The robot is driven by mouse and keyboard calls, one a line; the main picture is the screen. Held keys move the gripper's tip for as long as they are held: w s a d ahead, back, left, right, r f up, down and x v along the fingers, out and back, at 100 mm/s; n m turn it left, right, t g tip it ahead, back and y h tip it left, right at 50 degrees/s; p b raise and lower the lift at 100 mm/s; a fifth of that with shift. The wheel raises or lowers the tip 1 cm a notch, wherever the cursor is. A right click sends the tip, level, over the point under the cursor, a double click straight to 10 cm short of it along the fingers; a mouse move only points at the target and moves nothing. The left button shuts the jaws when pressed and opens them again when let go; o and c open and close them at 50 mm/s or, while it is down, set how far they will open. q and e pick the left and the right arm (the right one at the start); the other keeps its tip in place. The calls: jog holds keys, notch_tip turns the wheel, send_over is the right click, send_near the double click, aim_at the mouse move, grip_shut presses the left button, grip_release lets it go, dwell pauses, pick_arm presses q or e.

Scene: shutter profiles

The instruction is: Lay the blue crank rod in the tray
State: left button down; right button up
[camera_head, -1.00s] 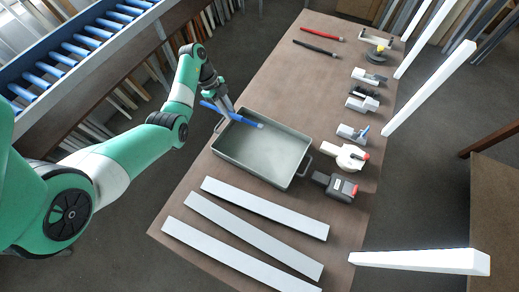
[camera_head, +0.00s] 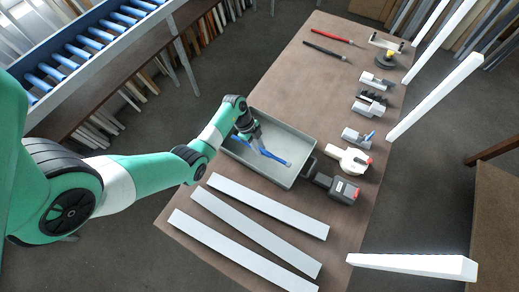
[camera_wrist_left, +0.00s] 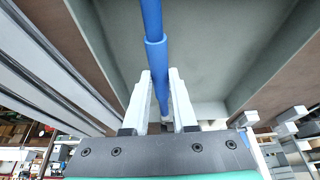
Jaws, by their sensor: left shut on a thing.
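The blue crank rod (camera_head: 274,156) is held by my left gripper (camera_head: 257,146). In the left wrist view the rod (camera_wrist_left: 153,42) runs up and away between the two pale fingers of the gripper (camera_wrist_left: 160,84), which are closed on it. The grey metal tray (camera_head: 294,182) stands on the brown table. The rod and fingertips lie within the tray's outline in the head view, and the tray's inside fills the wrist view behind the rod. I cannot tell whether the rod touches the tray floor. My right gripper is not in view.
Several white profiles (camera_head: 268,206) lie in front of the tray. A black tool with a red button (camera_head: 336,188) and a white tool (camera_head: 350,160) sit near its right handle. A red rod (camera_head: 330,36) and a black rod (camera_head: 326,50) lie at the far end.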

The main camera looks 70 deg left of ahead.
pick_arm(q)
jog(key=shift+d+f+b, duration=0.2)
jog(key=shift+f+b, duration=0.3)
jog(key=shift+f, duration=1.25)
jog(key=c, duration=0.7)
grip_release()
jog(key=shift+f, duration=0.15)
jog(key=shift+r, duration=0.25)
jog(key=p+v, duration=0.2)
jog(key=v, duration=1)
jog(key=shift+w, duration=0.1)
jog(key=shift+f, duration=0.1)
